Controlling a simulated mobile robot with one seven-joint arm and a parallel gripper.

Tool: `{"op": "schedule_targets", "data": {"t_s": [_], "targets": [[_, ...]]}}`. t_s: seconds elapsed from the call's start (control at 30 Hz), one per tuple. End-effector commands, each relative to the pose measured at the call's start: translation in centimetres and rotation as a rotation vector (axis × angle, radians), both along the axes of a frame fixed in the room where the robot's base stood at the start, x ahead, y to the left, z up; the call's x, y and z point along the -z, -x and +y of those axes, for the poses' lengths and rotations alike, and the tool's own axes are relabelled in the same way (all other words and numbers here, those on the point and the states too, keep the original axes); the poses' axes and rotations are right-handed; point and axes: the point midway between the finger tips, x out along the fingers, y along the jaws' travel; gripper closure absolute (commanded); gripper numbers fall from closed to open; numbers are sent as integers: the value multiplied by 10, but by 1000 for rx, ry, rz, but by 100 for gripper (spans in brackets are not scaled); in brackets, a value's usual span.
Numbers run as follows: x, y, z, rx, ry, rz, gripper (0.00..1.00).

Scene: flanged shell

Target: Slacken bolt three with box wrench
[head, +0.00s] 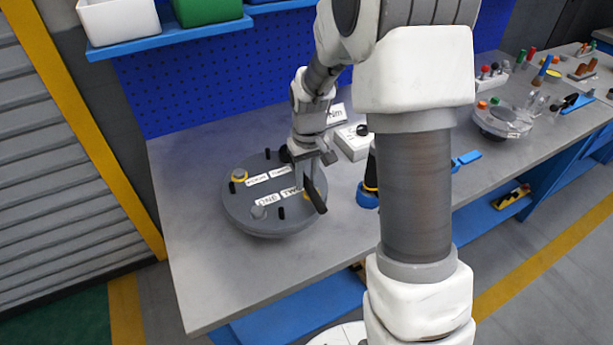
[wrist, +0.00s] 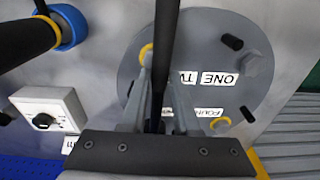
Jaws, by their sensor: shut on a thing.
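The grey round flanged shell (head: 245,215) lies on the workbench and also shows in the wrist view (wrist: 200,45). Labels ONE (wrist: 219,79), TWO and FOUR (wrist: 209,112) are readable in the wrist view, TWO partly covered. A bare grey bolt (wrist: 256,65) is beside ONE. Yellow-ringed bolts are beside TWO (wrist: 147,54) and FOUR (wrist: 220,124). My gripper (head: 310,160) is over the shell's right back side, shut on the black-handled wrench (head: 315,192). The handle points toward the head camera. The wrench's working end and bolt three are hidden by my gripper.
A white box with a dial (wrist: 47,110) stands just behind and right of the shell in the head view. A black-and-yellow tool in a blue holder (head: 367,199) stands right of the shell. Shelf bins (head: 118,18) hang above the pegboard. Bench left of the shell is clear.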

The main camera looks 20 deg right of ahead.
Motion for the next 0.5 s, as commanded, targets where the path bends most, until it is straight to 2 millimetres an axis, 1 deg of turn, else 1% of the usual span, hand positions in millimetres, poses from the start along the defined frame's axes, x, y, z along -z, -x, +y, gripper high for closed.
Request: {"op": "schedule_targets", "data": {"t_s": [0.13, 0.5], "targets": [[-4, 2, 0, 0, 0, 7, 100], [-28, 1, 0, 0, 0, 2, 100]]}}
